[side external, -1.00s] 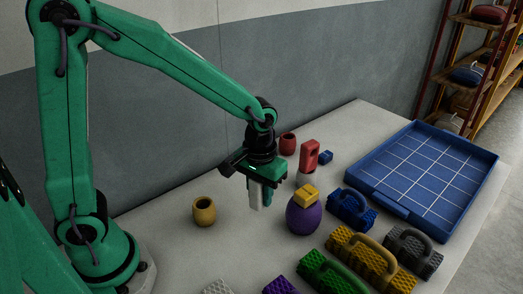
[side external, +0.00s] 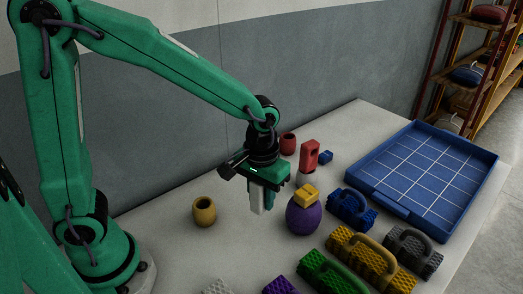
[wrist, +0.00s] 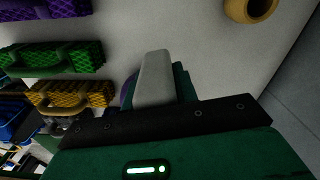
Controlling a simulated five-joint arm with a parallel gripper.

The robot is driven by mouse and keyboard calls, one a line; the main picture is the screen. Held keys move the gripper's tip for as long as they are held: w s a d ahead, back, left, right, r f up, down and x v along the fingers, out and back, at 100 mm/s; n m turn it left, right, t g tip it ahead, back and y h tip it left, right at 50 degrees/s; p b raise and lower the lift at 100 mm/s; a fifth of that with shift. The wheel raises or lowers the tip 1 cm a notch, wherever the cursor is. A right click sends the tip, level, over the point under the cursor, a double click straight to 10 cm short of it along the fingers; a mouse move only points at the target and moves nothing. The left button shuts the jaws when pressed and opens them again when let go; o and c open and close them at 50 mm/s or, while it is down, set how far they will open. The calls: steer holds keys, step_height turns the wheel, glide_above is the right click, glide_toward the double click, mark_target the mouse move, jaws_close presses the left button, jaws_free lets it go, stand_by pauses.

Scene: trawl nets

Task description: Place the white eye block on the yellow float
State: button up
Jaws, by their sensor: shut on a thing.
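My gripper (side external: 264,202) is shut on the white eye block (side external: 256,198), a pale upright slab held above the table. The block also shows between the fingers in the wrist view (wrist: 155,78); any eye hole in it is not visible. The yellow float (side external: 204,212) is a small barrel shape with a dark opening on top. It stands on the table to the left of my gripper, apart from it, with nothing on it. Part of it shows at the top right of the wrist view (wrist: 250,9).
A purple float (side external: 304,216) with a yellow block (side external: 306,194) on top stands close right of my gripper. A red block (side external: 309,155) and red float (side external: 288,143) stand behind. Several handled ribbed pieces lie in front. A blue tray (side external: 383,206) is at right.

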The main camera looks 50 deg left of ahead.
steer(key=s+a+r+n, duration=0.3)
steer(key=s+r+n, duration=0.3)
steer(key=s, duration=0.6)
steer(key=shift+s+r, duration=0.25)
steer(key=shift+r, duration=0.15)
steer(key=shift+a, duration=0.2)
glide_above(203, 203)
step_height(203, 203, down, 7)
stand_by(0.4)
steer(key=shift+f, duration=2)
steer(key=shift+f, duration=0.1)
